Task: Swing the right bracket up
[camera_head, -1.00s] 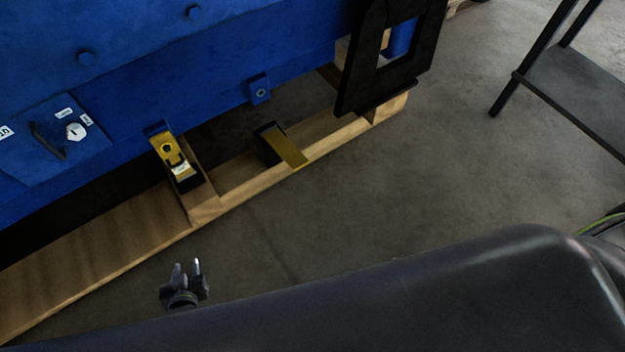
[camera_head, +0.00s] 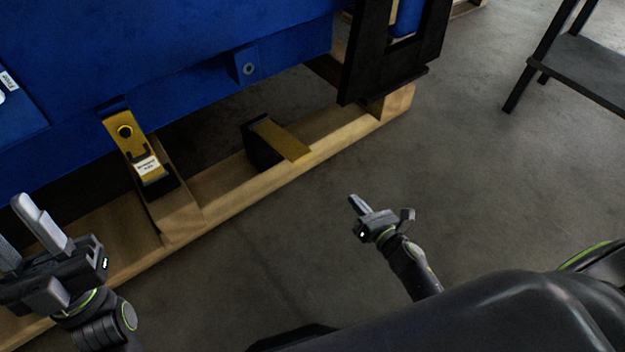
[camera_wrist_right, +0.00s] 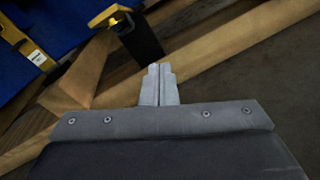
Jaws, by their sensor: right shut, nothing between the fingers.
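The right bracket is a yellow plate (camera_head: 280,138) lying out from a black block (camera_head: 259,150) on the wooden beam, low and folded outward. In the right wrist view its yellow plate (camera_wrist_right: 108,16) and black block (camera_wrist_right: 141,40) lie just beyond my fingertips. The left bracket (camera_head: 129,138) is yellow with a white label and leans up to the blue housing. My right gripper (camera_head: 357,203) is shut and empty, in front and right of the right bracket, apart from it. Its closed fingers (camera_wrist_right: 158,70) also show in the right wrist view. My left gripper (camera_head: 16,224) is open and empty at the left edge.
The blue housing (camera_head: 190,55) stands above the wooden beam (camera_head: 225,200). A blue lug (camera_head: 247,68) with a bolt sits above the right bracket. A black frame (camera_head: 365,60) stands at the beam's right end. A dark shelf stand (camera_head: 590,68) is at upper right. Floor between is clear.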

